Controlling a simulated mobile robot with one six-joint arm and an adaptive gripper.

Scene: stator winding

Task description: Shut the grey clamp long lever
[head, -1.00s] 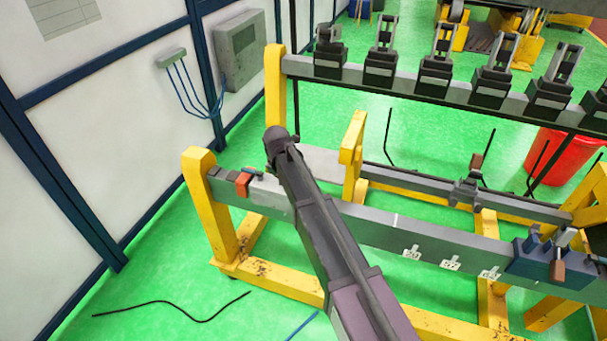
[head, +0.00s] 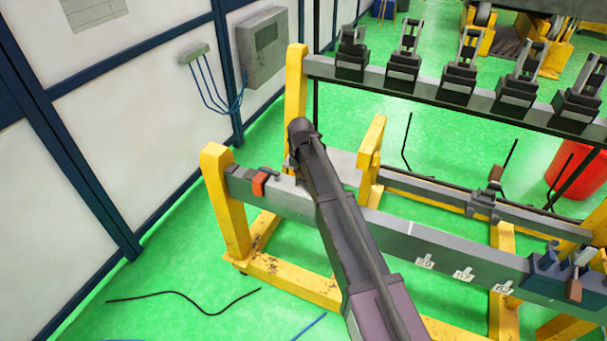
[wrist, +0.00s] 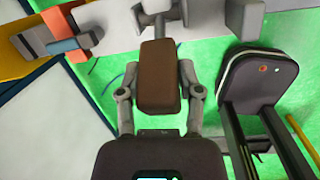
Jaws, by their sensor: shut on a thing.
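In the wrist view, my gripper (wrist: 160,82) is shut on a brown, block-shaped lever handle (wrist: 159,65), with one finger on each side. The handle hides most of the lever. The grey clamp (wrist: 160,8) shows at the top of the wrist view, in line with the handle, on a grey beam (wrist: 110,25). In the head view, my arm covers my gripper and the held handle.
An orange and grey fitting (head: 259,186) sits at the left end of the front beam (head: 400,241). Yellow posts (head: 226,200) carry the beam. A blue clamp (head: 545,272) is at right. Another grey clamp (head: 482,204) is on the rear rail.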

